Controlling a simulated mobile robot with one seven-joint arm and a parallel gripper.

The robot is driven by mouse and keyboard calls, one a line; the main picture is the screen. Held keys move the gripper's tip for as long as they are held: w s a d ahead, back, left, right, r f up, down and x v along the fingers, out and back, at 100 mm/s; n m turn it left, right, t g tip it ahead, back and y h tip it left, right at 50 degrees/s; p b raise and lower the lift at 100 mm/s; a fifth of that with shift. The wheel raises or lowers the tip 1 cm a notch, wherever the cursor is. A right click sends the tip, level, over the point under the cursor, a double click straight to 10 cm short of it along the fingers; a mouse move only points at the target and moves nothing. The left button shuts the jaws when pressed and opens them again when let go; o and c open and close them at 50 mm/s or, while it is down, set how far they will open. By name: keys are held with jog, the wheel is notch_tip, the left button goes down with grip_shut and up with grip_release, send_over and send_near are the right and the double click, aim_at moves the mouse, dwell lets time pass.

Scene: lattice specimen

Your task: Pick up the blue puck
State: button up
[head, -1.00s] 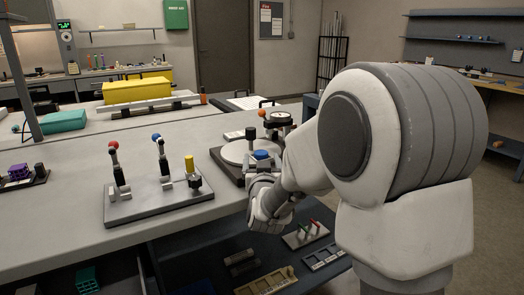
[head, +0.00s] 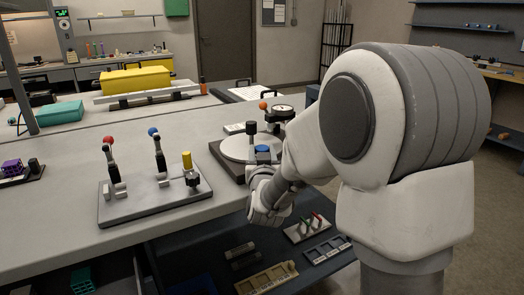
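The blue puck (head: 262,148) shows as a small blue top at the front right of a pale round plate (head: 236,150). The plate sits on a dark base on the bench. My gripper (head: 262,168) is just in front of and below the puck in the picture, at the bench's front edge. My wrist and forearm cover most of the gripper, so its fingers are not clear. I cannot tell whether it touches the puck. The lower part of the puck is hidden.
A black-topped post (head: 251,130) and a dial gauge (head: 279,113) stand close to the puck. A grey lever plate (head: 150,205) with red, blue and yellow knobs is to the left. A lower shelf holds trays (head: 266,280). Bare bench lies between the fixtures.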

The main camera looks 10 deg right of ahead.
grip_shut()
jog(key=shift+r, duration=0.1)
